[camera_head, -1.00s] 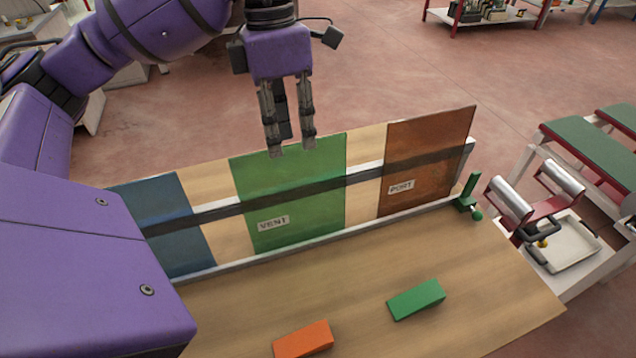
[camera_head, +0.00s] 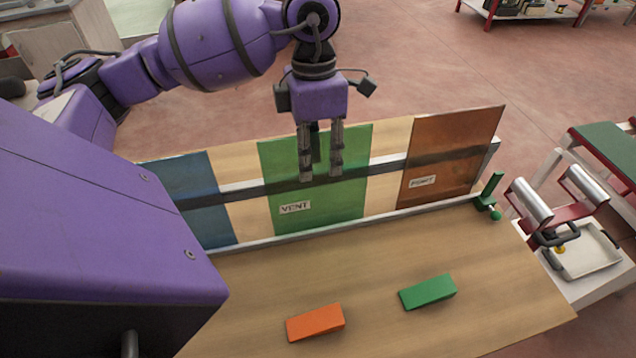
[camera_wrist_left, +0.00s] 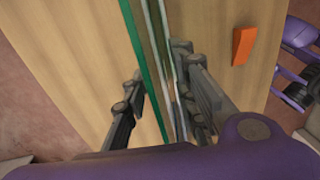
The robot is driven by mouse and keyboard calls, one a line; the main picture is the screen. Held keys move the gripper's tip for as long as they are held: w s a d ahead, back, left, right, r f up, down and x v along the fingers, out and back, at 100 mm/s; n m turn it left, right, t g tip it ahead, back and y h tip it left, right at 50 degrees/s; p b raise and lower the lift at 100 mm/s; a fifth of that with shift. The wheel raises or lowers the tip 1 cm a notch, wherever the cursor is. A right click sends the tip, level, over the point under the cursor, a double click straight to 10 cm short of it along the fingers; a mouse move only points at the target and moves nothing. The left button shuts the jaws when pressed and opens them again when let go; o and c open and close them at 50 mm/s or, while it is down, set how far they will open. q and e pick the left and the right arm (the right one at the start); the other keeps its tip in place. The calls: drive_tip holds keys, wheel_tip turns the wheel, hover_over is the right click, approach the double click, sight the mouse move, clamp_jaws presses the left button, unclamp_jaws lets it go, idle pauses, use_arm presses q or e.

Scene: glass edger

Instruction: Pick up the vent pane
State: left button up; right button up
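The vent pane (camera_head: 330,203) is a green see-through sheet with a VENT label. It stands upright in the middle of a wooden rack, with a dark band running across the rack. My left gripper (camera_head: 320,171) points down at its upper part. The left wrist view shows the pane's green edge (camera_wrist_left: 147,72) running between the spread fingers (camera_wrist_left: 160,105), with a gap beside the left finger. Contact on the other side is unclear. The gripper is open and has not closed on the pane. My right gripper does not show.
A blue pane (camera_head: 203,190) stands left of it and a brown PORT pane (camera_head: 450,150) right. An orange block (camera_head: 315,322) and a green block (camera_head: 428,291) lie on the wooden table (camera_head: 370,262). A green stop (camera_head: 487,195) stands at the rack's right end.

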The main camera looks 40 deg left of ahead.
use_arm(q)
clamp_jaws()
drive_tip(key=shift+w+r, duration=0.1)
drive_tip(key=shift+r, duration=0.1)
idle(0.4)
